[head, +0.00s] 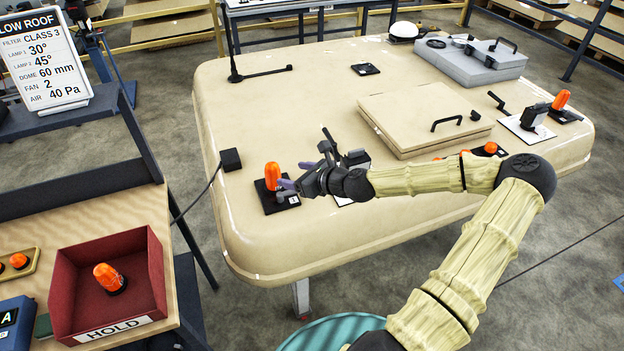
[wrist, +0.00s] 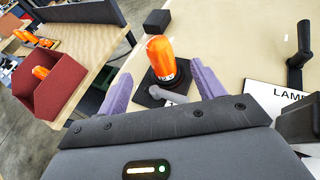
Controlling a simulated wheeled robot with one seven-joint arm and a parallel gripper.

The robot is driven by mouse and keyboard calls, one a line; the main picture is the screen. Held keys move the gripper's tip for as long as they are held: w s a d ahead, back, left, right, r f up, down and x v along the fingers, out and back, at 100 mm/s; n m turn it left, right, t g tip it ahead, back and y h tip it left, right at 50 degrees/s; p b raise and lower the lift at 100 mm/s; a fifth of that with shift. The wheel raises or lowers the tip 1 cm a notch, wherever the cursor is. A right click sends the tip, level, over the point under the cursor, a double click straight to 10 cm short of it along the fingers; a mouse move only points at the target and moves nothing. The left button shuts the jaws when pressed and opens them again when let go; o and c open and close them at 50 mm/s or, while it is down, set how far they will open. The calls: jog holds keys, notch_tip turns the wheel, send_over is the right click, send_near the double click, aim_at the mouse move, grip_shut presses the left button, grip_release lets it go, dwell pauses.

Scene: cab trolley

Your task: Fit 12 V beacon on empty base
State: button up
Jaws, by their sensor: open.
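An orange beacon (head: 272,176) stands upright on a black base plate (head: 284,202) at the roof's front left. It also shows in the wrist view (wrist: 160,55), with a small label too blurred to read surely. My gripper (head: 295,175) is open beside this beacon; in the wrist view the purple fingers (wrist: 163,78) stand on either side of it, apart from it. A flat black plate (head: 365,69) without a beacon lies towards the roof's back. Another orange beacon (head: 109,278) sits in the red HOLD bin (head: 150,265).
On the cream roof (head: 310,235) are a closed hatch (head: 410,105), a grey box (head: 475,65), a lamp (head: 530,118), a right-hand beacon (head: 561,98) and a lower orange beacon (head: 490,148), partly hidden by my arm. A black block (head: 230,159) with a cable sits at the left edge.

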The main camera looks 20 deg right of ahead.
jog(key=v, duration=0.6)
jog(key=shift+b, duration=0.3)
jog(key=s+a+f+n+g, duration=0.1)
jog(key=a+f+n, duration=0.1)
jog(key=s+a+f+n+g, duration=0.1)
jog(key=a+f+n+g, duration=0.1)
jog(key=s+a+f+n+g, duration=0.1)
jog(key=a+f+n, duration=0.1)
jog(key=shift+s+a+n, duration=0.25)
jog(key=shift+a+n, duration=0.1)
jog(key=shift+n, duration=0.05)
jog(key=s+a+f+n+g+h, duration=0.2)
jog(key=s+f+n+g, duration=0.2)
jog(key=s+n, duration=0.3)
jog(key=s+d+r+n+h, duration=0.1)
jog(key=s+r+n+h, duration=0.3)
jog(key=r+n, duration=0.8)
jog(key=s+n, duration=0.2)
jog(key=n, duration=0.2)
jog(key=shift+s+g+h, duration=0.4)
jog(key=shift+d+r, duration=0.1)
jog(key=shift+d, duration=0.05)
